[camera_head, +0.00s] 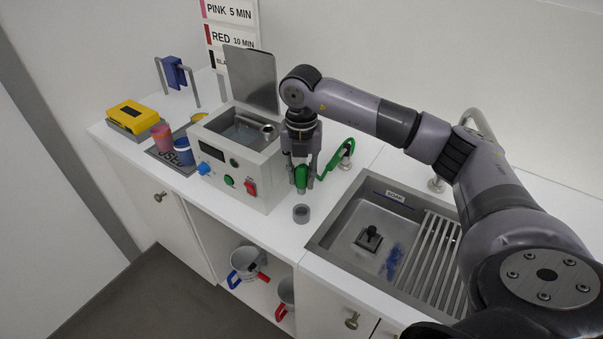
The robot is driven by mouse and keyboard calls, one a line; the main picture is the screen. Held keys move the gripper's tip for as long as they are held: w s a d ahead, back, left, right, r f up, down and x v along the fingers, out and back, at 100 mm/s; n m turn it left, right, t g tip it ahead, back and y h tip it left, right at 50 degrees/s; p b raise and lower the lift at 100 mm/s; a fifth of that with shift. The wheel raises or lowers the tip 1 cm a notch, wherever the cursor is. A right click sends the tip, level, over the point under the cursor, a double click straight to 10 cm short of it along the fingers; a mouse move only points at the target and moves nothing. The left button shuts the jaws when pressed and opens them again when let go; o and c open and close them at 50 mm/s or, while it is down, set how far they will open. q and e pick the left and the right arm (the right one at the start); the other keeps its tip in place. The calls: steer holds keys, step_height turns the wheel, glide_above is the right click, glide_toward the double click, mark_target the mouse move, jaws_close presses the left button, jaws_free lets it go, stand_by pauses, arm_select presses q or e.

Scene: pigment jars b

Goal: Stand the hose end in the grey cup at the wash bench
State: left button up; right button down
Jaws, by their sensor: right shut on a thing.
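My right gripper (302,172), reaching in from the right, is shut on the green hose end (301,181). The hose end points down, roughly upright, in front of the grey machine's right side. The green hose (335,158) curves from there to a metal fitting (347,148) on the bench. The small grey cup (302,214) stands on the white bench near its front edge, below and in front of the hose end in the picture. The hose end looks apart from the cup, but its exact height is hard to tell. My left gripper is not in view.
A grey machine (249,183) with an open lid stands left of my gripper. A sink (352,210) with a drain rack lies to the right, partly behind my arm. Pink (162,137) and blue (182,152) jars and a yellow device (133,115) stand further left.

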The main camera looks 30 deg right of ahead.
mark_target(301, 191)
steer(key=shift+f+b, duration=1.85)
steer(key=shift+f, duration=0.95)
steer(key=shift+f+b, duration=1.5)
steer(key=shift+f, duration=0.55)
steer(key=c, duration=1.2)
jaws_free()
steer(key=shift+c, duration=0.2)
step_height(301, 191, up, 12)
steer(key=shift+r, duration=0.1)
